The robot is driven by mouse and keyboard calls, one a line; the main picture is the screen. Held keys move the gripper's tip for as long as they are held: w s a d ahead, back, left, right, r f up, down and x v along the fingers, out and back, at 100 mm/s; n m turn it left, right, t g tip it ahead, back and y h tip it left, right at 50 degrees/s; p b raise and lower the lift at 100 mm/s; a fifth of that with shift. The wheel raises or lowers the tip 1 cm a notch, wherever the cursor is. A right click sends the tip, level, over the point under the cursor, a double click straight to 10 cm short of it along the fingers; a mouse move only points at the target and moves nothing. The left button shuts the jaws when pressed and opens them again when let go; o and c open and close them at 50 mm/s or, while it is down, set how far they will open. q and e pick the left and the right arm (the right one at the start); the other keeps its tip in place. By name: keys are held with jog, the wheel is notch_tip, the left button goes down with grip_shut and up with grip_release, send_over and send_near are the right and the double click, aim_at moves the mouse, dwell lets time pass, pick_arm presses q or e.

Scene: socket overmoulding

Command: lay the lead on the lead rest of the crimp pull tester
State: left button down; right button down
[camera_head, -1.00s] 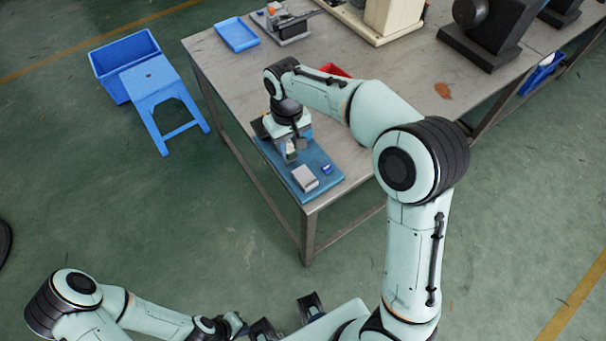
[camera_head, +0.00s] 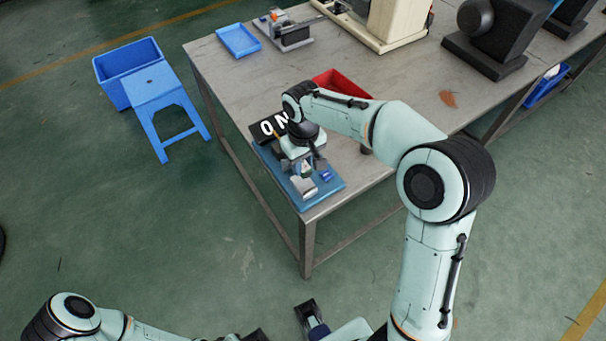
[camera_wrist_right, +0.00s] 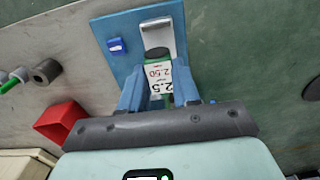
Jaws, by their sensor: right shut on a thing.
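The crimp pull tester has a blue base (camera_head: 322,194) at the table's near corner, a black display reading 0 N (camera_head: 268,128), a light grey block that looks like the lead rest (camera_head: 303,188), and a small blue part (camera_head: 326,176). My right gripper (camera_head: 304,168) is over the base, close behind the block. In the right wrist view it is shut on the lead (camera_wrist_right: 158,82), green with a white 2.5 label and a dark end. That end points to the grey block (camera_wrist_right: 157,36); contact cannot be told. My left arm shows at the bottom left; its jaw state is unclear.
A red bin (camera_head: 340,80) stands behind my right arm. A blue tray (camera_head: 238,40) and a small clamp device (camera_head: 288,30) are at the back of the table. A blue stool (camera_head: 158,88) stands on the floor. The left middle of the table is clear.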

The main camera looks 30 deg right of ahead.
jog(key=shift+f, duration=2.5)
jog(key=shift+f+b, duration=0.1)
jog(key=shift+b, duration=0.2)
jog(key=shift+f, duration=0.15)
jog(key=c, duration=0.8)
grip_release()
notch_tip(320, 180, up, 13)
jog(key=shift+f+p, duration=0.2)
jog(key=shift+p, duration=0.7)
jog(key=shift+f, duration=0.1)
